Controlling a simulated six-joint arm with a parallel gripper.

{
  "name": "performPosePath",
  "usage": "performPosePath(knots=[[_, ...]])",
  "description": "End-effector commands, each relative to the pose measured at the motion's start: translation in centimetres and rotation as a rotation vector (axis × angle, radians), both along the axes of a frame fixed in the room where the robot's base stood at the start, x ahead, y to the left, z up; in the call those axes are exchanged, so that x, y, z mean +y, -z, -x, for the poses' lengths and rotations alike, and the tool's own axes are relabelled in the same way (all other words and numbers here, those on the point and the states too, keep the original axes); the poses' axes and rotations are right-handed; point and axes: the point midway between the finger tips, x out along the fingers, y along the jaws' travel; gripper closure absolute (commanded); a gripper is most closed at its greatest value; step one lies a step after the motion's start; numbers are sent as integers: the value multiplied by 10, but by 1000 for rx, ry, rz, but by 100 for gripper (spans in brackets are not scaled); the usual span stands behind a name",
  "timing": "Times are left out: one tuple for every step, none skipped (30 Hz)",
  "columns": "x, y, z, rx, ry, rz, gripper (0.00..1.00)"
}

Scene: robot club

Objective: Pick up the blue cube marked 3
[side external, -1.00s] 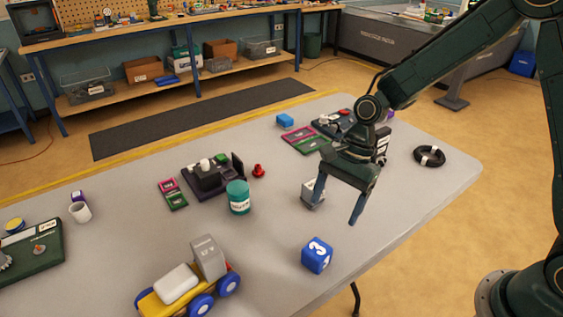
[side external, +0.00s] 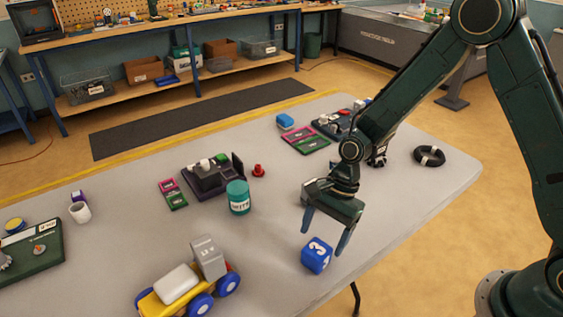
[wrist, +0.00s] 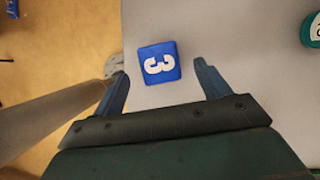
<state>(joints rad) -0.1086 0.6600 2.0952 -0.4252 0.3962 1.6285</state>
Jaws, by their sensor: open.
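The blue cube marked 3 (side external: 317,255) sits on the grey table near its front edge, with a white 3 on its top face. In the wrist view the cube (wrist: 159,62) lies between and just beyond the lines of the two fingertips. My gripper (side external: 324,238) is open and empty, with its fingers pointing down above and slightly behind the cube. In the wrist view my gripper's fingers (wrist: 158,72) stand apart, wider than the cube. The cube appears free of both fingers.
A toy truck (side external: 190,283) stands left of the cube on the grey table (side external: 110,262). A teal jar (side external: 239,198) is behind and left, also in the wrist view (wrist: 312,30). A black ring (side external: 429,156) lies at right. The table around the cube is clear.

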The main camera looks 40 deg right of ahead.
Motion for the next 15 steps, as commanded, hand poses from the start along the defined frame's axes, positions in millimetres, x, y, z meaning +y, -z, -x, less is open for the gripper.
performPosePath(knots=[[2,5,1,3,-1,1,25],[2,6,1,2,-1,0,25],[3,8,1,1,0,0,25],[3,9,1,1,0,0,25],[4,10,1,0,0,0,25],[4,11,1,0,0,0,25],[4,11,1,0,0,0,25],[4,11,1,0,0,0,25],[4,11,1,0,0,0,25],[4,11,1,0,0,0,25],[4,11,1,0,0,0,25],[4,11,1,0,0,0,25],[5,12,2,1,0,0,25],[5,13,2,1,0,0,25],[6,15,2,2,-1,0,25]])
